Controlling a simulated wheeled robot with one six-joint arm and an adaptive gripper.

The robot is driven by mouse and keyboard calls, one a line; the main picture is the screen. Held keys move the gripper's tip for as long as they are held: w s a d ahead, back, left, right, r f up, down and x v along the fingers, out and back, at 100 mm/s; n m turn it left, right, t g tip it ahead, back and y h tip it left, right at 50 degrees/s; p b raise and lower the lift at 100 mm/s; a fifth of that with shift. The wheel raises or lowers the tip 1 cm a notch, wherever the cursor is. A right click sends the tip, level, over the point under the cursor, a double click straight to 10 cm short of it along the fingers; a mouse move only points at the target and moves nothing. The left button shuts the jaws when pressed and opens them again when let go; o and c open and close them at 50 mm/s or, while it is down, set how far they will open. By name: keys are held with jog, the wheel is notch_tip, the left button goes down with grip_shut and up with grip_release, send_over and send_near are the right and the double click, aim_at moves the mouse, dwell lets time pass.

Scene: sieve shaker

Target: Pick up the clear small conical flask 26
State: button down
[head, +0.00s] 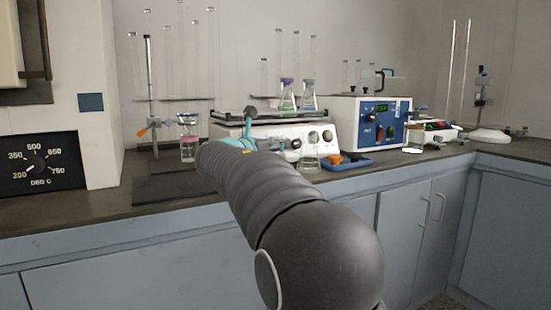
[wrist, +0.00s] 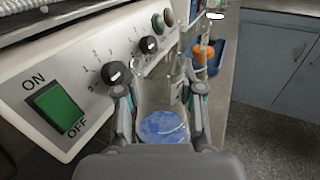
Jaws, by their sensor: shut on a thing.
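In the wrist view, a clear conical flask (wrist: 153,92) stands between the two fingers of my gripper (wrist: 158,104), with a blue patch at its lower end. The fingers are shut on it from both sides. I cannot read a number on it, nor tell whether its base touches the bench. In the head view, my arm hides the flask, and only teal parts of my gripper (head: 241,143) show, in front of the shaker. Another clear conical flask (head: 310,154) stands on the bench to the right, apart from my gripper.
The white shaker (head: 322,139) stands close behind; its green switch (wrist: 56,109) and knobs face my gripper. Two flasks with coloured necks (head: 288,96) stand on its top. A blue tray (head: 358,163) with orange items lies right.

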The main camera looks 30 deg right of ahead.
jog(key=shift+r, duration=0.1)
jog(key=shift+r+p, duration=0.5)
jog(key=shift+r, duration=0.7)
jog(key=shift+r+p, duration=0.3)
jog(key=shift+r, duration=0.6)
jog(key=s+d+r+p, duration=0.6)
jog(key=s+d+r, duration=0.1)
jog(key=r, duration=0.4)
jog(key=shift+s+d+r, duration=0.3)
jog(key=shift+s+d, duration=0.05)
jog(key=shift+s, duration=0.55)
